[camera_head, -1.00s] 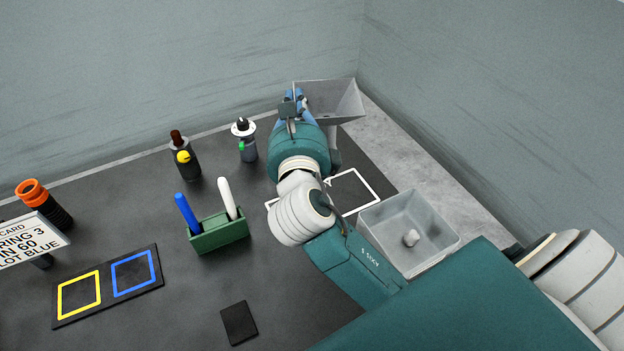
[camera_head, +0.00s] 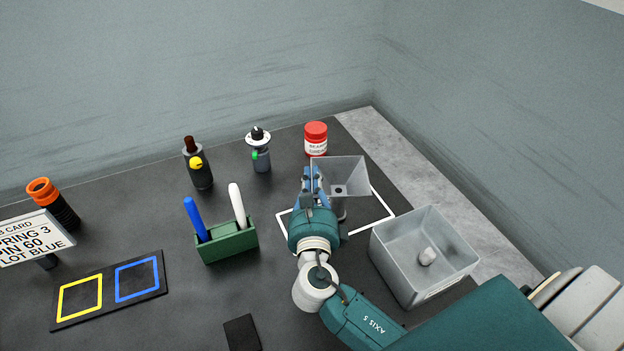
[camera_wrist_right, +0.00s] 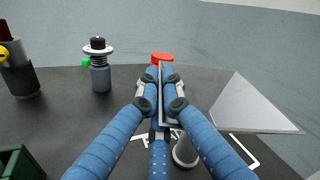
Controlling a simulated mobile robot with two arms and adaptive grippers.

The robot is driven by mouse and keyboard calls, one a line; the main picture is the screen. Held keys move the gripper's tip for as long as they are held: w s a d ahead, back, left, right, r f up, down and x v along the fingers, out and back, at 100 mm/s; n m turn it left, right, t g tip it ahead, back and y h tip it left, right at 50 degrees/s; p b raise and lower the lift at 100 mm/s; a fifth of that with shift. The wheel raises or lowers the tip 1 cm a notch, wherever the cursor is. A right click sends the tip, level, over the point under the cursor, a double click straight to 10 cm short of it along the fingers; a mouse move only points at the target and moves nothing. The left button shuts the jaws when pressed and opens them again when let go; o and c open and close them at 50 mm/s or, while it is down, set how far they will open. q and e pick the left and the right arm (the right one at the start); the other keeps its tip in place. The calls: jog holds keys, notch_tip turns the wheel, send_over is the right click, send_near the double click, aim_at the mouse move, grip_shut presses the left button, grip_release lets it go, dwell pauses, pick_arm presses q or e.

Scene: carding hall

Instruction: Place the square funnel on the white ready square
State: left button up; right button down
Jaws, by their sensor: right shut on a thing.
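The grey square funnel (camera_head: 352,177) is upright with its wide mouth up. My right gripper (camera_head: 313,178) is shut on its left side wall; the wrist view shows the fingers (camera_wrist_right: 161,88) pinching the wall, with the funnel (camera_wrist_right: 248,108) to their right. The funnel is over the white ready square (camera_head: 385,219), a white outline on the dark table. The gripper and funnel hide part of the outline. I cannot tell whether the spout touches the table. My left gripper is not in view.
A red-lidded jar (camera_head: 316,139) stands just behind the funnel. A grey bin (camera_head: 393,275) with a pale lump is at right front. A green holder (camera_head: 228,243) with blue and white sticks is left.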

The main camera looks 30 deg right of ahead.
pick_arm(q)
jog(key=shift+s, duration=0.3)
pick_arm(e)
jog(key=shift+f, duration=0.1)
jog(key=c, duration=2.4)
grip_release()
jog(key=shift+f, duration=0.1)
jog(key=o, duration=0.5)
jog(key=shift+c, duration=0.2)
